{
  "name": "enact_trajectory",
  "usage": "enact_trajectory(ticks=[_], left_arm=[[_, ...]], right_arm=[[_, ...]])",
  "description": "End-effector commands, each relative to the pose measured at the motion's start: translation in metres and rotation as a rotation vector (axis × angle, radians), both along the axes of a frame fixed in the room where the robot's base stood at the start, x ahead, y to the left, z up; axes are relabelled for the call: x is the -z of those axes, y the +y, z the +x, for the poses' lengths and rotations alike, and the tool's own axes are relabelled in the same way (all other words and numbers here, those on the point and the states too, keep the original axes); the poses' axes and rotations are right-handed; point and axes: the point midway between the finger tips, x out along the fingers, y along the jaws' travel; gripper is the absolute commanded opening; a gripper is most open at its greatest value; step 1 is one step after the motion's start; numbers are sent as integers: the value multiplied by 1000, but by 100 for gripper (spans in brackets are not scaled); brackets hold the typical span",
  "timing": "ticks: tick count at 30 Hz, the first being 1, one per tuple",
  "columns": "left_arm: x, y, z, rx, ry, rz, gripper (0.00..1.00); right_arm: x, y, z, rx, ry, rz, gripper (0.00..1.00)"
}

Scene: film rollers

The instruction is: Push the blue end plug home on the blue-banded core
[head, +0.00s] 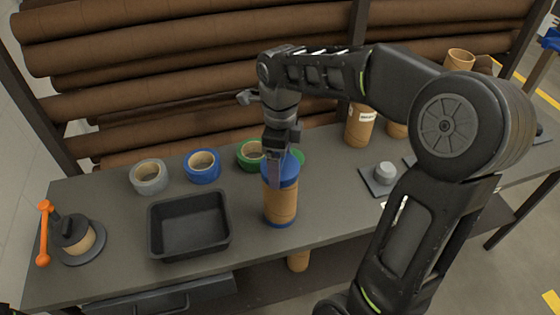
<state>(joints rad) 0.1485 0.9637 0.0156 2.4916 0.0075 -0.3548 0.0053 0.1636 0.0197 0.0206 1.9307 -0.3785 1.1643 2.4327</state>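The brown core (281,205) stands upright near the middle of the table, with a blue band (284,224) around its foot. A blue piece (290,170), which looks like the blue end plug, covers its top. I cannot tell how deep the plug sits, or whether part of this blue is another band. My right gripper (274,180) points down at the plug, its dark fingers overlapping the plug's left side in the picture. Whether the fingers are open, shut or touching the plug is unclear. My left gripper is not in view.
A black tray (160,250) is left of the core. Grey (150,188), blue (202,179) and green (248,166) rolls stand behind. An orange-handled device (44,240) is at far left. A grey plug on a plate (385,184) and a labelled core (358,135) are at right.

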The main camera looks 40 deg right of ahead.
Motion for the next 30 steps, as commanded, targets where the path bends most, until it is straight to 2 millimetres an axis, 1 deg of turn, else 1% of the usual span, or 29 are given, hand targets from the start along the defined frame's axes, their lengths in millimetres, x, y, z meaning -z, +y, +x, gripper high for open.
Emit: enact_trajectory(ticks=[9, 10, 16, 30], left_arm=[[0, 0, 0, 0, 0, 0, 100], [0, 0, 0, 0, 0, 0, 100], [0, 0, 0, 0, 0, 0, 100], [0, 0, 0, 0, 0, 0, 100]], right_arm=[[3, 1, -1, 0, 6, 1, 43], [3, 1, -2, 0, 7, 2, 84], [2, 1, -1, 0, 5, 1, 100], [1, 0, -1, 0, 3, 0, 100]])
